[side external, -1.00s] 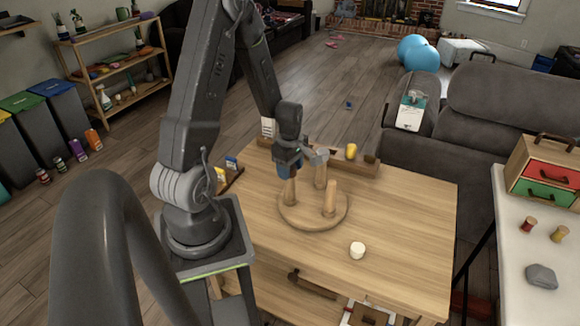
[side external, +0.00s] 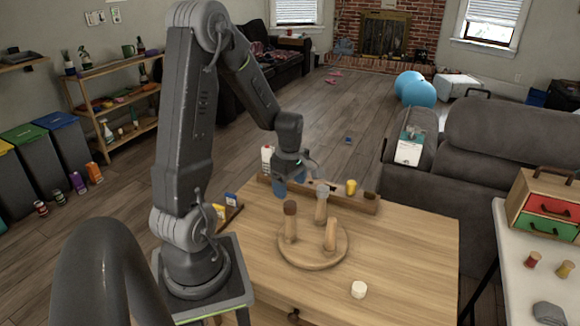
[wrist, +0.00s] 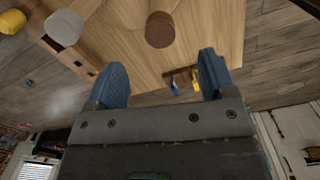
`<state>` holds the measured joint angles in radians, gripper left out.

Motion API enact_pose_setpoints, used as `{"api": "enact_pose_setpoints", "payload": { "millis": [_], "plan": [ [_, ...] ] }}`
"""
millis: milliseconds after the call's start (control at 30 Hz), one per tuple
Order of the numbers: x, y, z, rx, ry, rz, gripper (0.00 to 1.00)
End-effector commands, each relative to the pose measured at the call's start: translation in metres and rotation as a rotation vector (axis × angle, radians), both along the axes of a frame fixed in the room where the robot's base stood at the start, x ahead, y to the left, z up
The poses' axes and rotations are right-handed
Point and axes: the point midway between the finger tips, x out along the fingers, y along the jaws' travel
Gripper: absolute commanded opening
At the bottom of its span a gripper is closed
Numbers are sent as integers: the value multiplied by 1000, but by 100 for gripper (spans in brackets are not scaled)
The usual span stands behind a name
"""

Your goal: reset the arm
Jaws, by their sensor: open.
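My gripper (side external: 294,181) is open and empty in the side view, raised above the back left of the wooden table (side external: 400,250). Its blue fingers stand apart in the wrist view (wrist: 162,80), with nothing between them. A round wooden board (side external: 312,257) with three upright pegs stands on the table below and in front of it. The left peg (side external: 291,228) has a dark brown top, which also shows in the wrist view (wrist: 160,30). The middle peg (side external: 321,209) has a pale grey top. The right peg (side external: 330,235) is plain wood.
A wooden tray (side external: 364,205) with a yellow cup (side external: 351,187) lies along the table's back edge. Small blue and yellow packs (side external: 225,205) stand at the left. A white cylinder (side external: 358,289) sits at the front. The table's right side is clear.

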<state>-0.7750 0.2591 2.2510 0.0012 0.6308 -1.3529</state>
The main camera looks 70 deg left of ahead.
Motion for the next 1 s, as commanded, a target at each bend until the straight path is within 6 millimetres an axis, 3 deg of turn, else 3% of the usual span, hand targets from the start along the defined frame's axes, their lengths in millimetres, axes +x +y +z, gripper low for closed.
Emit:
{"api": "enact_pose_setpoints", "payload": {
  "millis": [100, 233, 533, 633, 767, 867, 1000],
  "plan": [
    [1, 1, 27, 4, -5, 0, 77],
    [1, 0, 47, 3, -3, 0, 77],
    [0, -1, 64, 1, -1, -5, 77],
    [4, -11, 71, 14, -15, -80, 77],
    [11, -49, 98, 68, -64, -370, 77],
    [11, -94, 124, 135, -116, -710, 77],
    [-4, -155, 153, 248, -185, -1208, 77]
  ]
}}
